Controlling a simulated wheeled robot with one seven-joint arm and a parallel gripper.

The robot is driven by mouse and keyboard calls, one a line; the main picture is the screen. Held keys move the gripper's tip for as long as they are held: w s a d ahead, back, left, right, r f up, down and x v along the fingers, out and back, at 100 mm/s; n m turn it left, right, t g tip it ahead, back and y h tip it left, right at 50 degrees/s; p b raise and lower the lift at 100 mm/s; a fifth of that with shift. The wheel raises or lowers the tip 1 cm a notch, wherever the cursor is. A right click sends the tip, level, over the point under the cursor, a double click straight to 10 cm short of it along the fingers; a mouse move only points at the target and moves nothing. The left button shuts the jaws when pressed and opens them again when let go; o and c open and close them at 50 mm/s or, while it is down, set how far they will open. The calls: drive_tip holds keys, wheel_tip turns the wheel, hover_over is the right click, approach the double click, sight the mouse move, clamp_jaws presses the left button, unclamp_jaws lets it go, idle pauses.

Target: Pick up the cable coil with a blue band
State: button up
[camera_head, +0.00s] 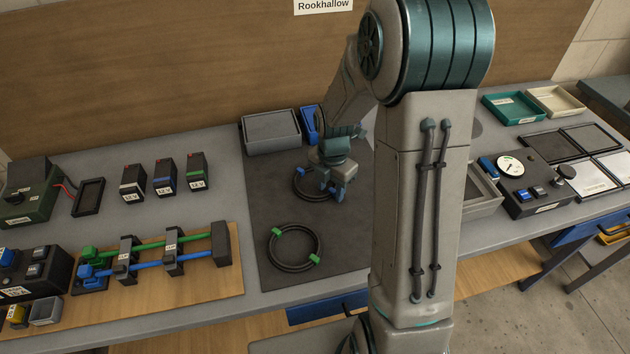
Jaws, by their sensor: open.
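A black cable coil with blue bands (301,188) lies on the dark mat (262,187) toward its back. My gripper (338,196) is open and low over the right side of this coil, pointing down. My gripper hides part of the coil's right side, and I cannot tell whether the fingers touch it. A second black cable coil with green bands (271,248) lies nearer on the same mat, apart from my gripper.
My arm hides the mat's right side.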

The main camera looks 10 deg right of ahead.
clamp_jaws()
drive_tip(key=shift+r, duration=0.2)
